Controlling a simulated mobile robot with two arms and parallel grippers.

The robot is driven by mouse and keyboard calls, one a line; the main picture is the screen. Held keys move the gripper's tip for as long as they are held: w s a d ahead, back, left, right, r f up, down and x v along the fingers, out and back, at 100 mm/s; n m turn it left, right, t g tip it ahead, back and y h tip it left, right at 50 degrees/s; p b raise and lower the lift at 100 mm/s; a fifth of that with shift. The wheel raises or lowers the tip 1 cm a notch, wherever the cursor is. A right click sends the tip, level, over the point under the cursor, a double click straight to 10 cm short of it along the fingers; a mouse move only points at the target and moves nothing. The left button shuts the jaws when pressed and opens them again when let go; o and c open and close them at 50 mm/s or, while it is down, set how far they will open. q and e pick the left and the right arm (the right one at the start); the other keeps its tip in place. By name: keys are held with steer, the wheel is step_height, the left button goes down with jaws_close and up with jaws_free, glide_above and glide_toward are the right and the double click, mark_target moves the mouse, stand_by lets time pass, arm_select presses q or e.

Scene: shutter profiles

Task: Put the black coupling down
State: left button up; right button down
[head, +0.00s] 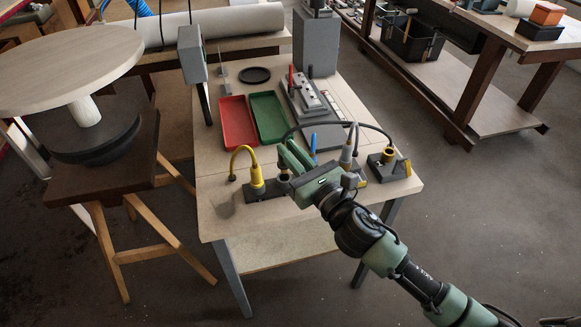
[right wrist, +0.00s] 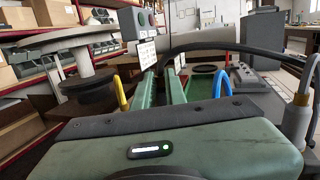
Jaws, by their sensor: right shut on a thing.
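My right gripper (head: 288,157) reaches in over the front of the workbench, shut on the black coupling (head: 284,172). Only a small dark part of the coupling shows below the fingers. It is close over the right end of a dark holder block (head: 265,192); I cannot tell whether it touches the block. A black cable (head: 331,123) arcs from the gripper to the right; it also shows in the right wrist view (right wrist: 240,49). The coupling is mostly hidden there, between the fingers (right wrist: 160,88). My left gripper is not in view.
A yellow connector (head: 257,181) stands just left of the gripper. A grey connector (head: 346,158) and a dark block with a yellow part (head: 388,167) are to the right. Red (head: 238,122) and green (head: 268,116) trays lie behind. The bench's front left corner (head: 215,222) is bare.

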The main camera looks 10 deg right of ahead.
steer(key=shift+f+b, duration=0.5)
steer(key=shift+f, duration=1.5)
steer(key=shift+f, duration=0.2)
steer(key=c, duration=1.5)
jaws_free()
steer(key=shift+o, duration=0.2)
